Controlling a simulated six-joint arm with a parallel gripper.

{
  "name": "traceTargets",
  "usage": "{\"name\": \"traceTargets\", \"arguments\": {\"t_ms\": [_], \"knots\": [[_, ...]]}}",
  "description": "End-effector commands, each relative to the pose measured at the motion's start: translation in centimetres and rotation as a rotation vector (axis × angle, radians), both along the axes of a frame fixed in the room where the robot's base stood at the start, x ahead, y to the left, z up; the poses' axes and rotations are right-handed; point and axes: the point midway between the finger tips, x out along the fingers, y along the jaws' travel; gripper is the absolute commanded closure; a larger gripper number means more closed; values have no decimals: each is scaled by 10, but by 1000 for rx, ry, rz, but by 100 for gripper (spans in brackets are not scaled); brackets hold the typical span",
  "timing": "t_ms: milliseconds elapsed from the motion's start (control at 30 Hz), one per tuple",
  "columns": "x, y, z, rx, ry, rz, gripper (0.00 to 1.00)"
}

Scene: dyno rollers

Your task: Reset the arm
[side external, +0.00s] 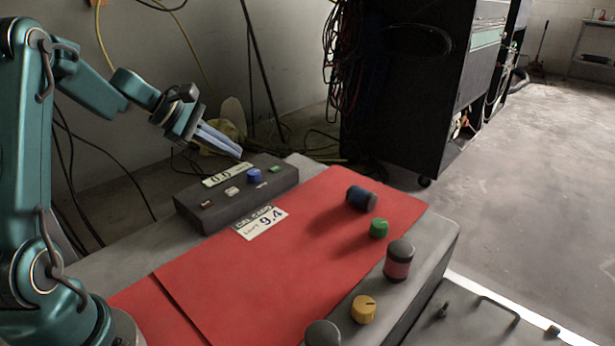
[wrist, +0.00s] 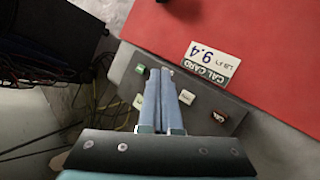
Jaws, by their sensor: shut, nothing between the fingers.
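My gripper (side external: 238,153) is shut and empty, its pale blue fingers pressed together. In the side view it hangs above the back edge of a dark control box (side external: 240,197). I cannot tell if the fingertips touch the box.
A card (side external: 261,222) reading 9.4 lies on the red mat (side external: 250,285) in front of the box. A blue cylinder (side external: 361,198), green knob (side external: 378,228), grey-and-pink cylinder (side external: 398,260) and yellow knob (side external: 363,309) stand along the right side. A black cabinet (side external: 400,90) stands behind.

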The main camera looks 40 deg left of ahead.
Motion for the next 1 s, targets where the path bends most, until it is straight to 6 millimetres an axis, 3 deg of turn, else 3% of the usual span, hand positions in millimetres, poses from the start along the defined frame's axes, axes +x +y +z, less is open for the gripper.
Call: {"name": "traceTargets", "arguments": {"t_ms": [67,167,300,500,600,733,900,1000], "knots": [[7,-30,25,55,-41,-86,100],[1,-78,51,156,-78,-240,100],[-28,-143,73,331,-116,-488,100],[-92,-204,80,617,-175,-835,100],[-126,-219,75,779,-205,-1000,100],[-166,-221,62,992,-232,-1191,100],[-196,-202,40,1229,-204,-1373,100],[-203,-189,28,1285,-150,-1434,100]]}}
